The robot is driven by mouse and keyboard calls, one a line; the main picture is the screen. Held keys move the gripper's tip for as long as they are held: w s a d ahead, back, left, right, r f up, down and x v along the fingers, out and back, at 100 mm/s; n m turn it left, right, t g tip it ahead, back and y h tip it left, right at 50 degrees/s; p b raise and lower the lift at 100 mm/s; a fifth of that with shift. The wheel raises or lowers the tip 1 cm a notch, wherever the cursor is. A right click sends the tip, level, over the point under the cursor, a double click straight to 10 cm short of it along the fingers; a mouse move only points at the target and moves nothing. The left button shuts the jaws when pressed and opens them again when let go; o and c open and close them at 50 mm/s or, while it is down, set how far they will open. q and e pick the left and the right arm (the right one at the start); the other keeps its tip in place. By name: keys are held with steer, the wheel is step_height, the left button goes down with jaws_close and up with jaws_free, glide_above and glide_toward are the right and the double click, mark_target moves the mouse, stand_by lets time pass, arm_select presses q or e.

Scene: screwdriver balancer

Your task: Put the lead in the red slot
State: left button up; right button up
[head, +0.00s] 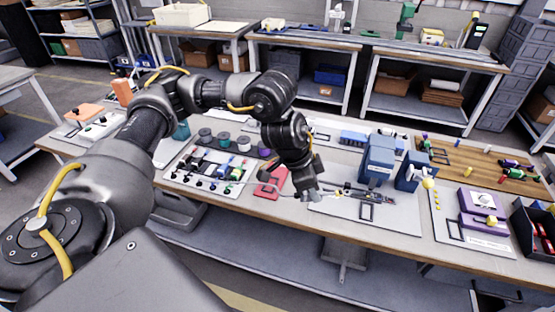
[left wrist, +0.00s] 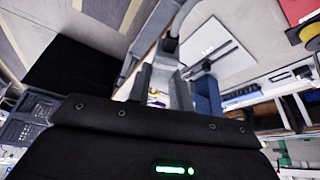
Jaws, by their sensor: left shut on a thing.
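My left gripper (head: 310,194) is low over the front of the bench, just right of a red block (head: 271,181). Its fingers (left wrist: 167,88) are closed together on a small thing, which I take to be the lead; it is mostly hidden between them. The red block, with a dark opening in its near part, lies flat on the bench, apart from the fingers. A red piece also shows in the top right corner of the left wrist view (left wrist: 300,9). My right gripper is not in view.
A white panel (head: 345,213) with a dark tool (head: 365,195) lies right of my gripper, with blue blocks (head: 379,158) behind it. A tray of connectors (head: 206,182) is on the left. Purple blocks (head: 484,203) and a black bin (head: 535,228) are at the right.

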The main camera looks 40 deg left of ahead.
arm_select(q)
steer(key=w+a+f+n+t+y+p, duration=0.1)
steer(key=w+a+n, duration=0.2)
steer(key=w, duration=0.3)
steer(key=w+a+n+y+p, duration=0.1)
steer(key=w+a+n+p, duration=0.2)
steer(key=w, duration=0.4)
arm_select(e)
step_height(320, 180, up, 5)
arm_select(q)
steer(key=a+f+n+y+b, duration=0.1)
steer(key=a+f+n+b, duration=0.1)
steer(key=a+f, duration=0.3)
steer(key=a+f+n+y+b, duration=0.1)
steer(key=a+f+n+b, duration=0.1)
steer(key=a+f, duration=0.3)
steer(key=s+a+f+n+b, duration=0.1)
steer(key=a+f+n+b, duration=0.1)
steer(key=a+f, duration=0.4)
steer(key=shift+a+n+y, duration=0.4)
steer(key=shift+a+n, duration=0.3)
steer(key=shift+n, duration=0.1)
steer(key=shift+f, duration=1.25)
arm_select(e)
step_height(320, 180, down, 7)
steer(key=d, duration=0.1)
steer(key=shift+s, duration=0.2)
